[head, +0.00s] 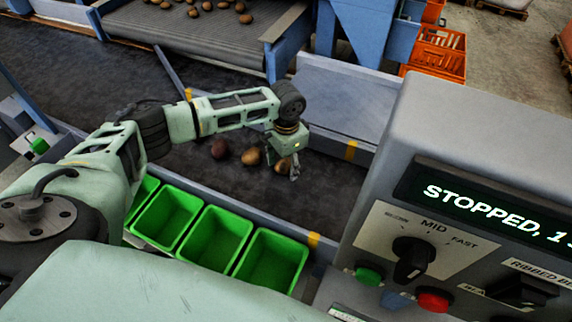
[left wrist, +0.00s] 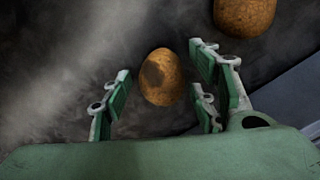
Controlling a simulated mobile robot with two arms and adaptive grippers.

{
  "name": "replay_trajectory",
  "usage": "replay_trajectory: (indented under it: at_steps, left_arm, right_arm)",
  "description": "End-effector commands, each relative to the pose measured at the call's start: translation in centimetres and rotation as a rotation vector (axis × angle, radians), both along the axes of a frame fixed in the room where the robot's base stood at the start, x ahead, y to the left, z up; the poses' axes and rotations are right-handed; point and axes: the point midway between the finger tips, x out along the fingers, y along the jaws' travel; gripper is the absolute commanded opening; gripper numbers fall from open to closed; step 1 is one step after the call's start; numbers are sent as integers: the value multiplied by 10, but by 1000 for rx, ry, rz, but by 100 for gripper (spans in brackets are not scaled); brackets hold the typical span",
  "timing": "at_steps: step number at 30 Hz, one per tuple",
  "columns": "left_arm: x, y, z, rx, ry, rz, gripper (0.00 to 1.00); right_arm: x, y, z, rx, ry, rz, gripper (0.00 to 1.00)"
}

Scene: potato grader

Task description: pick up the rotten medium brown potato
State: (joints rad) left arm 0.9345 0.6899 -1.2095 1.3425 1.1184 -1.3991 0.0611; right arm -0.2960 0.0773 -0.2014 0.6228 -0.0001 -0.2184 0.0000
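A brown potato with a dark patch (left wrist: 160,77) lies on the dark belt, between the spread fingers of my left gripper (left wrist: 161,80) in the left wrist view. In the head view a brown potato (head: 282,166) shows at my left gripper (head: 287,170), partly hidden by it. The gripper is open, pointing down over the belt; I cannot tell whether any finger touches the potato. A larger brown potato (left wrist: 245,12) lies just outside the fingers, cut by the top edge of the left wrist view. My right gripper is not in view.
On the belt (head: 190,175), another brown potato (head: 250,157) and a reddish one (head: 220,149) lie left of the gripper. Green bins (head: 215,238), seemingly empty, line the near side. A control panel (head: 440,200) reading "STOPPED" stands at right. Several potatoes lie on the upper conveyor (head: 205,40).

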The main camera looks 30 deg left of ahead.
Motion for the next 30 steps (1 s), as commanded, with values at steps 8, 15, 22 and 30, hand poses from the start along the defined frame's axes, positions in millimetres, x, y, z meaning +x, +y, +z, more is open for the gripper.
replay_trajectory:
  at_steps: [8,15,22,30]
  left_arm:
    - [0,0,1,0,0,1,28]
    - [0,0,1,0,0,1,8]
    - [0,0,1,-1,-1,1,7]
    - [2,0,21,-1,-4,1,7]
  right_arm:
    - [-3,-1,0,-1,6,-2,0]
    - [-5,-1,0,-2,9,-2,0]
    - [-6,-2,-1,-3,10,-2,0]
    - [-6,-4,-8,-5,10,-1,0]
